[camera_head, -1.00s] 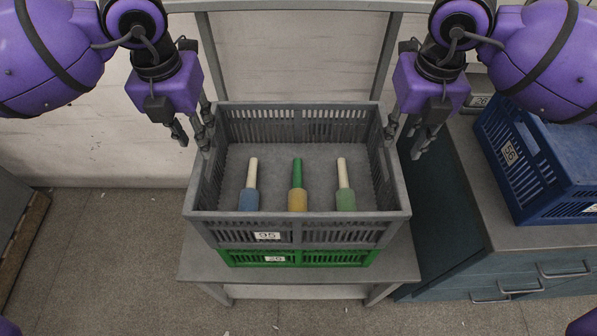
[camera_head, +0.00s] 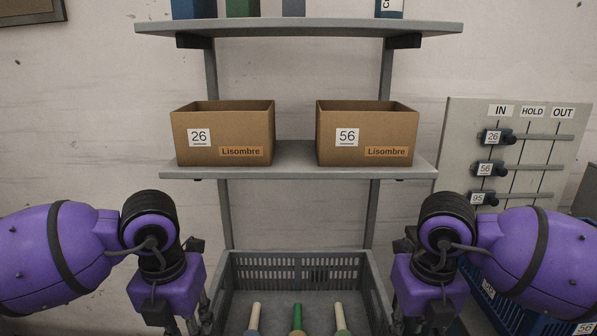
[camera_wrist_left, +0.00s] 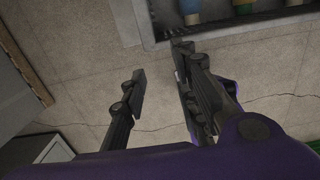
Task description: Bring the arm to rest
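My left gripper (camera_head: 190,322) hangs at the left side of the grey crate (camera_head: 240,268), cut by the lower picture edge. In the left wrist view the left gripper (camera_wrist_left: 160,62) has its fingers apart with only floor between them. The grey crate's edge (camera_wrist_left: 150,35) shows just past its fingertips. My right gripper (camera_head: 416,324) hangs at the crate's right side, its tips at the picture edge. Its fingers look apart, and I see nothing held in it. Several yarn cones, one of them a green-tipped cone (camera_head: 297,318), stand in the crate.
A carton marked 26 (camera_head: 222,135) and a carton marked 56 (camera_head: 367,135) stand on a shelf (camera_head: 300,160) above the crate. A board (camera_head: 545,112) with IN, HOLD and OUT columns is at right. A blue crate (camera_head: 510,310) sits low at right.

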